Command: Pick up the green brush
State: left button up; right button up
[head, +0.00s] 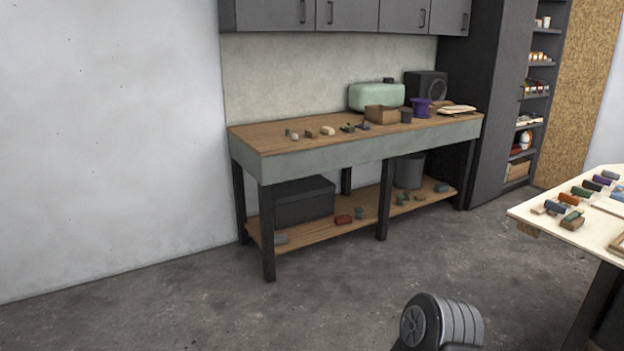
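I cannot make out for sure which item is the green brush. A small dark green item (347,128) lies among small blocks on the wooden workbench (262,137) along the wall. Green items also lie on the pale table at the right: a green roll-like piece (580,192) in a row of coloured ones, and a green piece (573,216) on top of a brown block near the table's edge. All are too small to identify. Neither of my grippers shows in the head view.
The workbench also holds a pale green canister (376,96), a wooden box (382,115) and a purple container (420,107). Its lower shelf (325,229) holds a dark box and small items. The pale table (540,222) stands at right. Concrete floor (200,300) between is clear.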

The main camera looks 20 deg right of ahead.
aim_at(578, 212)
jog(key=i+l+z, duration=0.1)
jog(key=i+z, duration=0.2)
jog(key=z, duration=0.2)
jog(key=i+z, duration=0.3)
jog(key=z, duration=0.2)
jog(key=i+j+z, duration=0.15)
jog(key=i+z, duration=0.15)
jog(key=z, duration=0.15)
jog(key=i+j+z, duration=0.2)
jog(key=z, duration=0.3)
jog(key=i+j+z, duration=0.25)
jog(key=z, duration=0.25)
jog(key=i+j+z, duration=0.45)
jog(key=z, duration=0.3)
jog(key=i+j+z, duration=0.15)
jog(key=j+z, duration=0.2)
jog(key=j, duration=0.15)
jog(key=i+j+z, duration=0.1)
jog(key=j+z, duration=0.65)
jog(key=i+j, duration=0.05)
jog(key=j, duration=0.05)
